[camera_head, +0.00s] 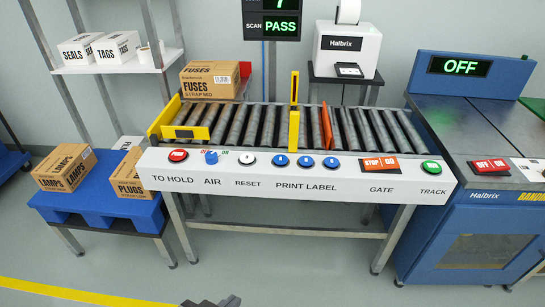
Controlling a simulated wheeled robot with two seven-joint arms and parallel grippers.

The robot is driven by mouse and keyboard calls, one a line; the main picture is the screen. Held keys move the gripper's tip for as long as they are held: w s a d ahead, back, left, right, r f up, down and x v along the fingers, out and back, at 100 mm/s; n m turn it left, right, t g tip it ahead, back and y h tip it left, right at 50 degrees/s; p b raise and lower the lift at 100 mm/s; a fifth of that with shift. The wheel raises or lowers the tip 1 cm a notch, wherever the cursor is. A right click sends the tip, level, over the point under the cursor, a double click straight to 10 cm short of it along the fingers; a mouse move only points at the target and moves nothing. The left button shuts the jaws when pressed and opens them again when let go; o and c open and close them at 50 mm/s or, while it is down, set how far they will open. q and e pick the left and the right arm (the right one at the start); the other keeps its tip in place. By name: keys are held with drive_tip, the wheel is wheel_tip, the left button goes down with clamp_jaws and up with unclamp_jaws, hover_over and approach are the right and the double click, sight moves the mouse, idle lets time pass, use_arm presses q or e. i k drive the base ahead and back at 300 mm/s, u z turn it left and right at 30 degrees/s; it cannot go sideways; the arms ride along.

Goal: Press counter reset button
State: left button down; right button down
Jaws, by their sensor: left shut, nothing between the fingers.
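The white round reset button (248,160) sits on the sloped white control panel (330,194), above the printed word RESET. A blue AIR switch is to its left and blue PRINT LABEL buttons are to its right. The counter display (271,20) at the top is partly cut off. It shows part of a green digit and SCAN PASS below. My left gripper (212,301) shows only as dark tips at the bottom edge. It is shut and empty, well below and in front of the panel, apart from the button. My right gripper is out of view.
Behind the panel is a roller conveyor (236,124) with a yellow post and an orange gate. A FUSES carton (210,81) stands at its back left. A blue stand (95,207) with cartons is at left, a blue machine (470,225) at right. The floor in front is clear.

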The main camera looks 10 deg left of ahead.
sight(246, 158)
drive_tip(key=z, duration=0.3)
drive_tip(key=i, duration=0.65)
drive_tip(key=u, duration=1.15)
